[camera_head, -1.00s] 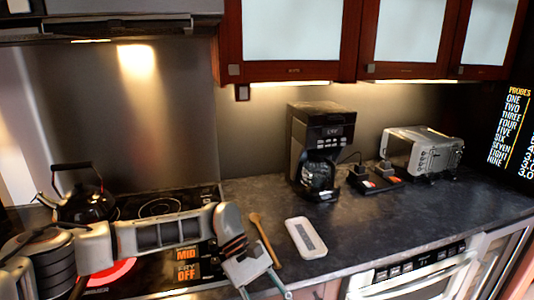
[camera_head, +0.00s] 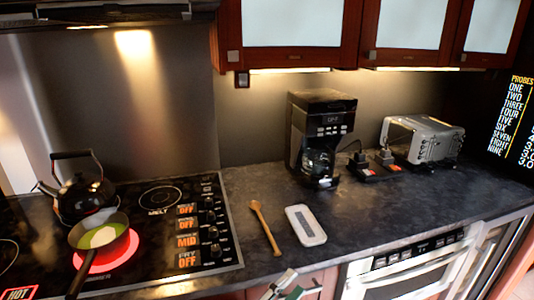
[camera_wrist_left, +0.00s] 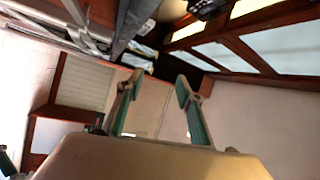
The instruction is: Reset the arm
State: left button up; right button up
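My left gripper (camera_head: 284,287) shows only in part at the bottom edge of the head view, in front of the counter. In the left wrist view, its two green-padded fingers (camera_wrist_left: 157,88) stand well apart with nothing between them, so it is open and empty. The rest of my left arm is out of the head view.
A pan (camera_head: 100,236) sits on a glowing red burner, beside a black kettle (camera_head: 84,190). A wooden spoon (camera_head: 265,227) and a white tray (camera_head: 305,226) lie on the counter. A coffee maker (camera_head: 318,135) and a toaster (camera_head: 421,140) stand behind.

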pick_arm(q)
jog(key=s+a+f+n+y, duration=0.3)
jog(key=a+f+n+y, duration=0.2)
jog(key=a+f+n, duration=0.25)
jog(key=s+a+f+n+y, duration=0.2)
jog(key=a+f+n+y, duration=0.35)
jog(key=a+f, duration=0.35)
jog(key=s+a+f+n+g+y, duration=0.2)
jog(key=s+a+f+n+g, duration=0.1)
jog(key=s+a+f+n, duration=0.4)
jog(key=s+a+f, duration=0.3)
jog(key=s+a, duration=0.1)
jog(key=shift+s+g+y, duration=0.35)
jog(key=shift+g, duration=0.05)
